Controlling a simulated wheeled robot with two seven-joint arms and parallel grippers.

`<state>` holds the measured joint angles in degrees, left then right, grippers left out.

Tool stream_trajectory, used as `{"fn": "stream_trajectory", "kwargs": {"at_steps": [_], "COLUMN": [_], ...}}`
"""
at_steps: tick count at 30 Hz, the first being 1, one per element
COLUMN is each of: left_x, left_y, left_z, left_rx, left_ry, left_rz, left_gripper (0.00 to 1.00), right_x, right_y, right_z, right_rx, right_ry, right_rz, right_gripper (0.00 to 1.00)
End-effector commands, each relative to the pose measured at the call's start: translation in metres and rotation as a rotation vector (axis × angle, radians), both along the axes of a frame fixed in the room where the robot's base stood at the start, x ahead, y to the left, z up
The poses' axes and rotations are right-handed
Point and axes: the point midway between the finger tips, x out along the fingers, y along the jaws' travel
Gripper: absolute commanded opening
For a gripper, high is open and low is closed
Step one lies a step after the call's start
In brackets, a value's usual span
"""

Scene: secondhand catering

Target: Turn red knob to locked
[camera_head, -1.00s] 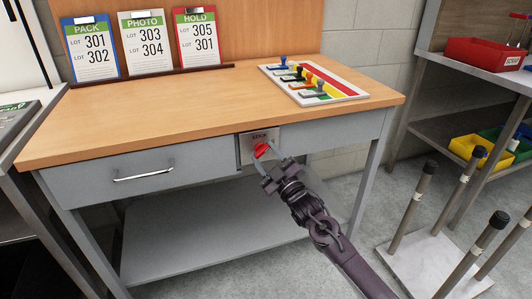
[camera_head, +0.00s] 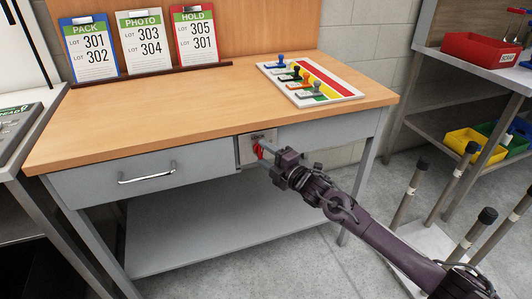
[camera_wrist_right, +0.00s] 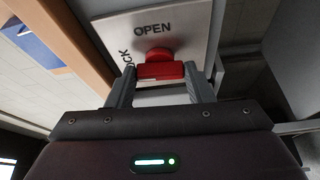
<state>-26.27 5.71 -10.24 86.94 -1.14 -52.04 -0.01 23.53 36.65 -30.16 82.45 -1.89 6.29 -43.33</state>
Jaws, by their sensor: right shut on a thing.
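The red knob (camera_head: 258,150) sits on a pale plate (camera_head: 247,142) on the front of the workbench, right of the drawer. My right gripper (camera_head: 265,158) has its fingers on either side of the knob and is shut on it. In the right wrist view the knob (camera_wrist_right: 161,66) lies between the two fingertips (camera_wrist_right: 160,84). The plate (camera_wrist_right: 185,20) there shows the word OPEN, and a partly hidden word ending in OCK at its left. The exact direction of the knob's pointer is hard to tell. My left gripper is not in view.
The drawer with a metal handle (camera_head: 147,174) is left of the plate. On the bench top are a striped board (camera_head: 335,78) with several stamp-like pieces and clipboards (camera_head: 143,43) at the back. Several posts (camera_head: 410,192) stand on the floor at right.

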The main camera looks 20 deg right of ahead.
Motion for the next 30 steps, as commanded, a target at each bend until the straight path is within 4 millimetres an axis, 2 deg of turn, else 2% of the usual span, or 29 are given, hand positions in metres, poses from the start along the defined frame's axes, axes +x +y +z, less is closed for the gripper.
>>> {"fn": "stream_trajectory", "kwargs": {"at_steps": [9, 23, 24, 28, 30], "left_x": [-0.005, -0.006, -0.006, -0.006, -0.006], "left_y": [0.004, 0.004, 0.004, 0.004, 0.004], "left_z": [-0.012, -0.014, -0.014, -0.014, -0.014], "left_rx": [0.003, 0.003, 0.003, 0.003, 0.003], "left_ry": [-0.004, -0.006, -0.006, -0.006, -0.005], "left_rz": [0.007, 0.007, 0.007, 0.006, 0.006], "left_gripper": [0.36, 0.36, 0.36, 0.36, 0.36], "right_x": [-0.001, -0.001, -0.001, 0.0, 0.0], "right_y": [0.0, 0.001, 0.001, 0.001, 0.001], "right_z": [0.0, -0.001, -0.001, -0.001, 0.0], "right_rx": [-0.09, -0.101, -0.101, -0.101, -0.099], "right_ry": [0.001, 0.0, 0.0, -0.001, -0.001], "right_rz": [0.001, 0.002, 0.002, 0.001, 0.001], "right_gripper": [0.24, 0.24, 0.51, 0.68, 0.69]}}
